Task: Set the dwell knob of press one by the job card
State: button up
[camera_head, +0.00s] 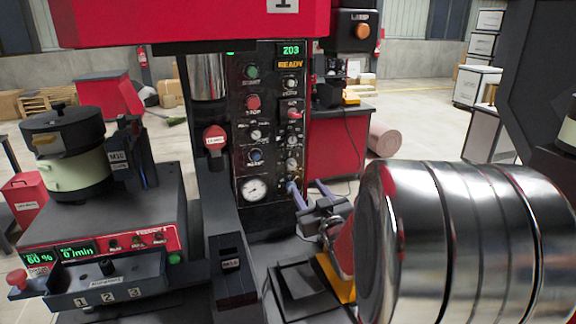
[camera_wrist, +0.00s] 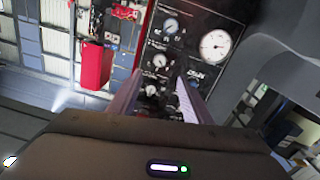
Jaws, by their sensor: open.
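The control panel (camera_head: 272,215) of press one stands in the middle of the head view, under the red head marked 1, with a lit display (camera_head: 290,50) reading 203 and READY. It carries buttons, small knobs and a round gauge (camera_head: 253,188). My gripper (camera_head: 305,187) is at the panel's lower right, its two purple fingers apart and pointing at it. In the wrist view a dark knob (camera_wrist: 151,91) shows between the open fingers (camera_wrist: 157,88); contact cannot be told. The knob labels are too small to read, so I cannot tell which is dwell. I make out no readable job card.
A bowl feeder (camera_head: 65,150) on a grey box with green displays stands at the left. A black tray (camera_head: 110,285) marked 1, 2, 3 is in front of it. My shiny arm link fills the lower right. A red cabinet (camera_head: 335,150) stands behind.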

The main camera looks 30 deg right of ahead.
aim_at(292, 166)
jog(key=shift+w, duration=0.15)
jog(key=x, duration=1.3)
jog(key=shift+w+d, duration=0.1)
jog(key=shift+w, duration=0.25)
jog(key=shift+c, duration=0.6)
jog(key=c, duration=0.9)
